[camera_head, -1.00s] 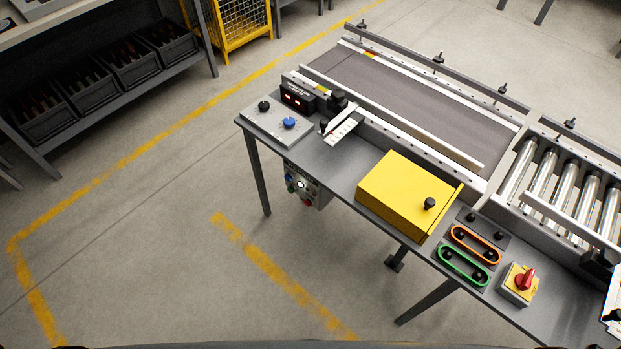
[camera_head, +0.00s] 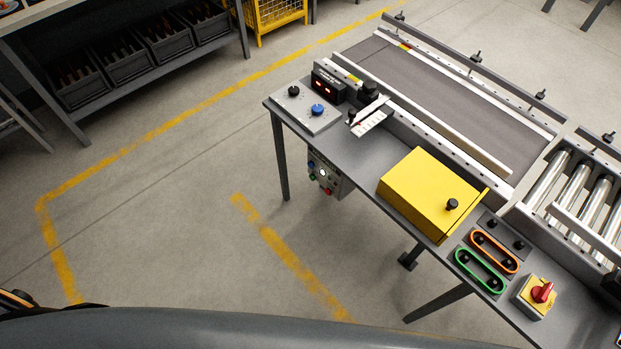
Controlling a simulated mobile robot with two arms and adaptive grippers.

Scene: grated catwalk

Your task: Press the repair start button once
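The work table (camera_head: 392,172) beside the conveyor carries several controls, and no label reading repair start is legible. A grey panel (camera_head: 306,113) at its left end has a black knob (camera_head: 293,91) and a blue button (camera_head: 317,109). A small control box (camera_head: 329,174) hangs under the table's front edge. It has a lit white button (camera_head: 323,172), a red button and other small coloured controls. I cannot tell which of these is the repair start button. Neither of my grippers shows in the head view.
On the table are a two-part red display (camera_head: 329,86), a yellow box (camera_head: 428,191), orange and green oval loops (camera_head: 480,271), and a red rotary switch (camera_head: 542,293). The conveyor (camera_head: 440,108) lies behind. Bins on a shelf (camera_head: 140,98) stand upper left. The floor before the table is clear.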

